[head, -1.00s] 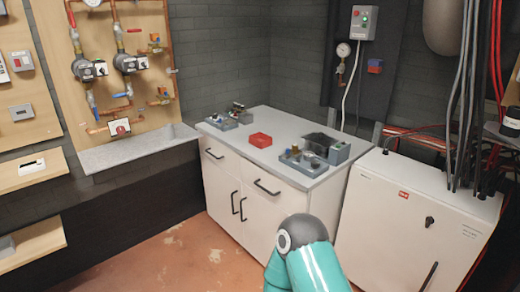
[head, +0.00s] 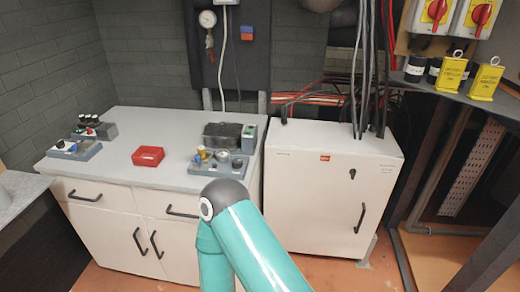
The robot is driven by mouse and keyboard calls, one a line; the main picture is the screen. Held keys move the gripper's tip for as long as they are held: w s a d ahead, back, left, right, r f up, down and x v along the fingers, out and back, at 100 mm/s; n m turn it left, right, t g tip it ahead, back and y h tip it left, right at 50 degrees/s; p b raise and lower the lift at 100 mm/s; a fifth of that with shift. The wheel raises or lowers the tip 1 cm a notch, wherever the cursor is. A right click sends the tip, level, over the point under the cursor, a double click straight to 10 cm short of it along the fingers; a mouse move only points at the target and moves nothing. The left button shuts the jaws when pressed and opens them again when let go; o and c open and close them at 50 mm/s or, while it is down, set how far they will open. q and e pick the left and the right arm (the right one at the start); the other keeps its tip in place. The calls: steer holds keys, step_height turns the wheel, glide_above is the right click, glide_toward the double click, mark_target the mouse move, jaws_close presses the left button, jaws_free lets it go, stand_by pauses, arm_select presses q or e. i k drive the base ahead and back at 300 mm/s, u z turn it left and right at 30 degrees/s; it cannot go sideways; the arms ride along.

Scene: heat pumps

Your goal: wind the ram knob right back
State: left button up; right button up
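I cannot make out a ram knob for certain. A grey fixture (head: 219,165) with small round and coloured parts sits at the front right of the white bench's grey top (head: 120,172). A second grey fixture (head: 74,149) with small dark knobs sits at the left end of the top. The parts on both are too small to tell apart. Neither gripper is in view. A teal link of my own arm with a dark joint cap stands in front of the bench.
A red box (head: 148,156) lies between the fixtures, and a dark open box (head: 222,134) stands behind the right one. A white cabinet (head: 325,190) with cables stands right of the bench. Yellow tags (head: 452,74) stand on a shelf at the far right. A gauge (head: 208,19) hangs on the wall.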

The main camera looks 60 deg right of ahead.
mark_target(237, 164)
steer(key=z, duration=0.35)
steer(key=i, duration=0.9)
steer(key=z, duration=0.6)
steer(key=k, duration=0.85)
steer(key=z, duration=0.25)
steer(key=i, duration=0.85)
steer(key=u, duration=0.05)
